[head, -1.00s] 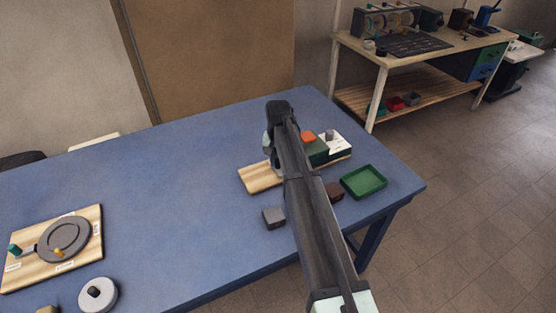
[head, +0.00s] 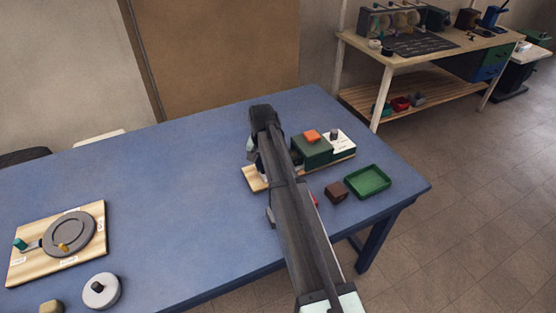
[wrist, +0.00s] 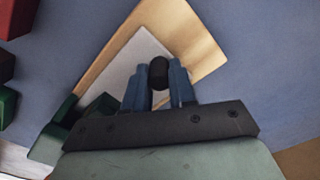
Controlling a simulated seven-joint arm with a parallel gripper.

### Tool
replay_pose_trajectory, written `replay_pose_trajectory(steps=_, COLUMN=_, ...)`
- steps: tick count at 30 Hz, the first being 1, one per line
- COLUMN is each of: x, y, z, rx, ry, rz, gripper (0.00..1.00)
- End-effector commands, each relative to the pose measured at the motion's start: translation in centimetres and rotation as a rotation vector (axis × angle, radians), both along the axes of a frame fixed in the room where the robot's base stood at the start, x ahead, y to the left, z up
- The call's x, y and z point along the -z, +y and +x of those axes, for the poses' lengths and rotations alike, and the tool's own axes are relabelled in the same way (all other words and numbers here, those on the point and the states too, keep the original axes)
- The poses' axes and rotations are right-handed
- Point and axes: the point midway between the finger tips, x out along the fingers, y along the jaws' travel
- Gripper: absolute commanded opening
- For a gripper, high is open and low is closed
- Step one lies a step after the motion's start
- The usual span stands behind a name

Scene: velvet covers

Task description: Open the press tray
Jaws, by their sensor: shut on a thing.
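The press stands on a wooden board (head: 256,180) on the blue table, with a green body (head: 313,152), an orange block on top and a white plate with a grey knob to its right. My gripper (wrist: 158,88) is at the board's left part, largely hidden by my arm in the head view. In the wrist view, its blue fingers are shut on a dark round knob (wrist: 158,68). A pale flat plate (wrist: 140,58), seemingly the press tray, lies under the knob on the wooden board. The tray's join to the green body is hidden.
A green open tray (head: 368,193) and a brown block (head: 337,191) lie right of my arm. A wooden board with a grey disc (head: 70,230) and a round grey weight (head: 101,291) are at the left. The table's middle left is clear.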

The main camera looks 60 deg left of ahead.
Motion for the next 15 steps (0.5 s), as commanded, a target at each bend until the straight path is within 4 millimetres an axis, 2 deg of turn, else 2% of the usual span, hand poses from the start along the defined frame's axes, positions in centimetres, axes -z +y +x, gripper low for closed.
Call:
replay_pose_trajectory(steps=1, x=0.0, y=-0.1, z=-1.2, rx=-0.003, ry=0.001, rz=0.000, gripper=0.00)
replay_pose_trajectory(steps=6, x=0.0, y=0.0, z=-3.3, rx=-0.001, ry=0.002, rz=0.000, gripper=0.00)
replay_pose_trajectory(steps=15, x=0.0, y=0.0, z=-3.6, rx=0.000, ry=0.003, rz=-0.001, gripper=0.00)
